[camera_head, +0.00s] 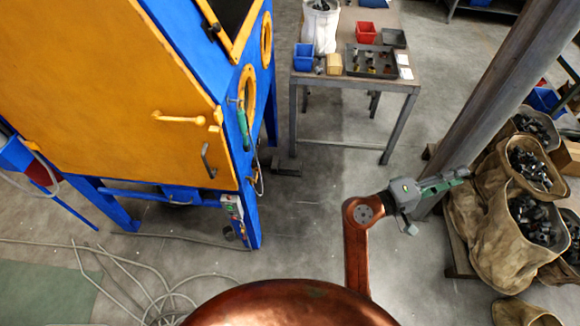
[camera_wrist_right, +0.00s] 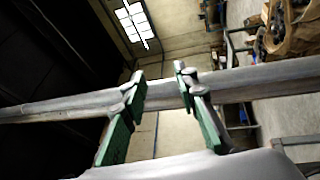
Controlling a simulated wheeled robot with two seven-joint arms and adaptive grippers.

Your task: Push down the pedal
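A small dark grey block that looks like the pedal (camera_head: 287,167) lies on the floor at the right foot of the blue and yellow blasting cabinet (camera_head: 130,90), in the head view. My right gripper (camera_head: 460,177) is raised at the right of the head view, well away from it, pointing right near a steel column. In the right wrist view, the two green fingers of my right gripper (camera_wrist_right: 159,75) stand apart with nothing between them. My left gripper is not in either view. The pedal does not show in the right wrist view.
A steel column (camera_head: 500,90) stands close by my right gripper. Sacks of dark metal parts (camera_head: 500,235) stand at the right. A worktable (camera_head: 350,83) with bins is at the back. Hoses (camera_head: 150,290) lie on the floor at left. The middle floor is clear.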

